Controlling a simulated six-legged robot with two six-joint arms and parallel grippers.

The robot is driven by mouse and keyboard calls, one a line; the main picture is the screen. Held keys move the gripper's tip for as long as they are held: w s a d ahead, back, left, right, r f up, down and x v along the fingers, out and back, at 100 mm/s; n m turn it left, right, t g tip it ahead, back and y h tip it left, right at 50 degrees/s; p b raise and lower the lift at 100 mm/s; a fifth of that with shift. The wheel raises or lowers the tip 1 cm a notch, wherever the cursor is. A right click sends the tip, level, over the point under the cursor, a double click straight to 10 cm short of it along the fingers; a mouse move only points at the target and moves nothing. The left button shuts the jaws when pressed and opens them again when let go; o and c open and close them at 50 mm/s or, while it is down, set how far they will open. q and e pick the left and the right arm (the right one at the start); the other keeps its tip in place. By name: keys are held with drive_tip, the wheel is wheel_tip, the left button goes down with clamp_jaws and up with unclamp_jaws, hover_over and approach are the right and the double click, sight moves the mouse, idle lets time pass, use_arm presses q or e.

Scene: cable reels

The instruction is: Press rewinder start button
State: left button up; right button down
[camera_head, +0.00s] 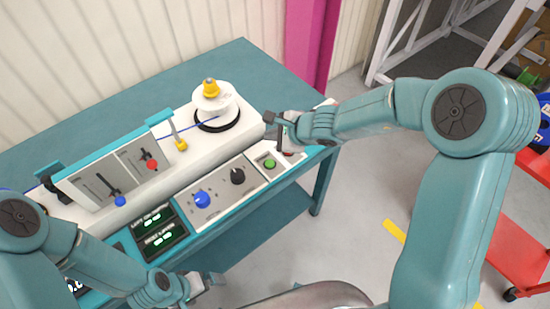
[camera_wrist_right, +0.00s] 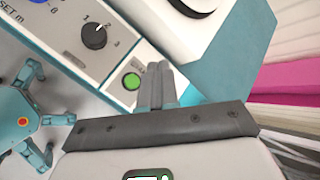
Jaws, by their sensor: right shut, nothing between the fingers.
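The rewinder's green start button (camera_head: 270,163) sits on the right end of the white front panel. It also shows in the right wrist view (camera_wrist_right: 132,82), with a pale surround. My right gripper (camera_head: 279,143) reaches in from the right, just above and behind the button. In the right wrist view its grey fingers (camera_wrist_right: 158,68) are together and empty, just right of the button. I cannot tell whether they touch the panel. My left gripper (camera_head: 205,284) is low near the bench's front edge, away from the button; its fingers are too unclear to judge.
A black knob (camera_head: 237,176) and a blue knob (camera_head: 201,200) lie left of the button. A white reel (camera_head: 222,105) with a yellow cap stands behind the panel. Levers and green-lit displays (camera_head: 165,238) are further left. A red cart (camera_head: 520,255) stands at the right on open floor.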

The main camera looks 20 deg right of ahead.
drive_tip(key=b, duration=0.7)
hover_over(272, 165)
wheel_tip(272, 165, down, 8)
drive_tip(key=shift+w+r, duration=0.1)
drive_tip(key=shift+f+b, duration=0.55)
drive_tip(key=shift+b, duration=0.05)
idle(1.4)
drive_tip(key=shift+f+b, duration=0.35)
drive_tip(key=shift+b, duration=0.2)
